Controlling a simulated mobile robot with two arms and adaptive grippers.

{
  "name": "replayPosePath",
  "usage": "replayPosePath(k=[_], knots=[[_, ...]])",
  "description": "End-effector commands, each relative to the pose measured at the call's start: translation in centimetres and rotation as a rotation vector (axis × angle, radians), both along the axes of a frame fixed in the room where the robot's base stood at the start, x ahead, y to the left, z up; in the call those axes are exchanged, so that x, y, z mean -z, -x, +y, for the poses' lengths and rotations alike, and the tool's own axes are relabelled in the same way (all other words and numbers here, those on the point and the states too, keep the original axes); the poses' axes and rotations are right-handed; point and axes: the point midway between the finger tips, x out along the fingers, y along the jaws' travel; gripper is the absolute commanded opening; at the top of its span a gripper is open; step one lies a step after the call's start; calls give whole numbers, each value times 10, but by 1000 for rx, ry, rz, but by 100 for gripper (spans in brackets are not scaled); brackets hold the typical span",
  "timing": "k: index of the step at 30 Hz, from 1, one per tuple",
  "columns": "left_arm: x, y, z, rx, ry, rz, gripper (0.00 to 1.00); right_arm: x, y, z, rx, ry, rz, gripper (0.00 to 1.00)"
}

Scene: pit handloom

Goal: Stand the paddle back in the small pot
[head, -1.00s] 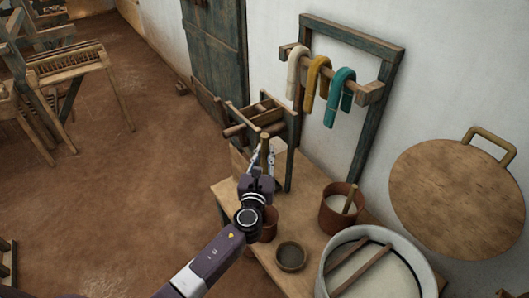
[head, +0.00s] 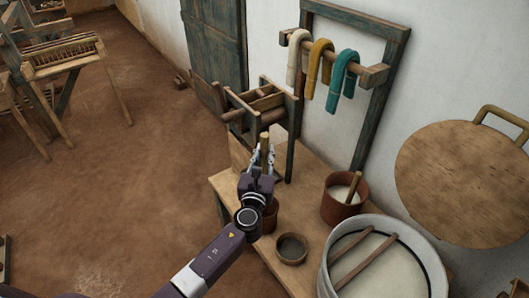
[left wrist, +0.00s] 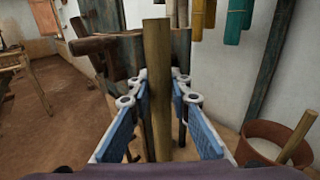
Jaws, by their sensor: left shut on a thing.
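My left gripper (head: 262,160) is shut on the paddle (head: 265,141), a plain wooden stick held roughly upright. In the left wrist view the paddle (left wrist: 157,85) rises between the blue finger pads; its lower end is hidden. A small brown pot (head: 270,217) stands on the table just beyond my left wrist, which partly covers it. I cannot tell how far the paddle is above the table. My right gripper is not in view.
On the table (head: 312,205) are a small dark bowl (head: 291,248), a larger pot (head: 341,211) with white contents and a stick, and a big white-filled tub (head: 326,272). A wooden frame (head: 290,135) stands behind the gripper. Yarn hanks (head: 318,65) hang on a rack.

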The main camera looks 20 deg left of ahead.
Motion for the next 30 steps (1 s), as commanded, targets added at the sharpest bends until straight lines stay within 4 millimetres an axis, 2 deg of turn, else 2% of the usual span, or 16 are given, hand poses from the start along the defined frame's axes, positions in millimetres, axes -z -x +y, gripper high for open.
replayPosePath(k=[1,30], knots=[[8,0,0,0,0,-1,0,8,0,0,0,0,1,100],[85,0,0,0,0,-2,0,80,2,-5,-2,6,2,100]])
